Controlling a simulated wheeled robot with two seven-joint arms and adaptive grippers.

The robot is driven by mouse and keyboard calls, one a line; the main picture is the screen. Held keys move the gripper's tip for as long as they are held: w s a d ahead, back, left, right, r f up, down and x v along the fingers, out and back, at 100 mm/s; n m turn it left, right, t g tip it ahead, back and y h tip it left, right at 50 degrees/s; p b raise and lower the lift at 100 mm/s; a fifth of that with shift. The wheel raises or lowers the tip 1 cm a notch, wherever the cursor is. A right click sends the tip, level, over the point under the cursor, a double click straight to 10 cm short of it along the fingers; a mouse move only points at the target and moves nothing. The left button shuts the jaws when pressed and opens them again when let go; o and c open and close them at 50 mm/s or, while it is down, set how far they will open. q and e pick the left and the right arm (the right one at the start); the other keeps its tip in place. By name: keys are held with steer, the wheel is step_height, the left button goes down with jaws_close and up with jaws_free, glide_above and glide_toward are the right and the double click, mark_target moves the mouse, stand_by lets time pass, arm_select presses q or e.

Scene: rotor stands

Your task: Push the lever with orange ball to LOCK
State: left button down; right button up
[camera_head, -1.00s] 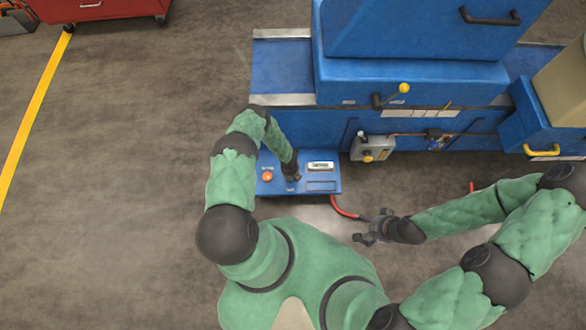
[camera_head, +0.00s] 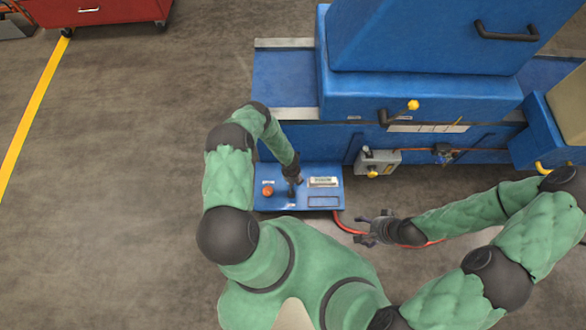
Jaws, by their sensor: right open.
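A blue control panel (camera_head: 325,202) stands low in front of the machine. A round orange knob (camera_head: 268,191) sits at its left; from above I cannot tell whether it tops a lever. My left gripper (camera_head: 292,192) is over the middle of the panel, just right of the orange knob; its fingers are too small and dark to read. A lever with a yellow-orange ball (camera_head: 413,104) sticks out of the machine's front face, apart from both grippers. No LOCK lettering is readable. My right gripper (camera_head: 364,230) is open and empty, right of the panel and over the floor.
The big blue machine (camera_head: 420,95) fills the upper right. A grey box with a yellow knob (camera_head: 375,163) is fixed to its front. A red hose (camera_head: 348,227) runs from the panel. A red cabinet (camera_head: 90,12) stands at upper left; the left floor is clear.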

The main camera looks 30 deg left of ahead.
arm_select(q)
steer(key=shift+w+a+f, duration=0.1)
steer(key=shift+w+a, duration=0.45)
steer(key=shift+w, duration=0.35)
arm_select(e)
steer(key=shift+f, duration=0.3)
steer(key=shift+w, duration=0.1)
arm_select(q)
steer(key=shift+w+r, duration=0.15)
steer(key=shift+r, duration=0.45)
step_height(320, 180, up, 11)
steer(key=s, duration=0.2)
steer(key=shift+d, duration=0.15)
arm_select(e)
steer(key=shift+w+a, duration=0.1)
steer(key=shift+w, duration=0.05)
arm_select(q)
steer(key=shift+s, duration=0.15)
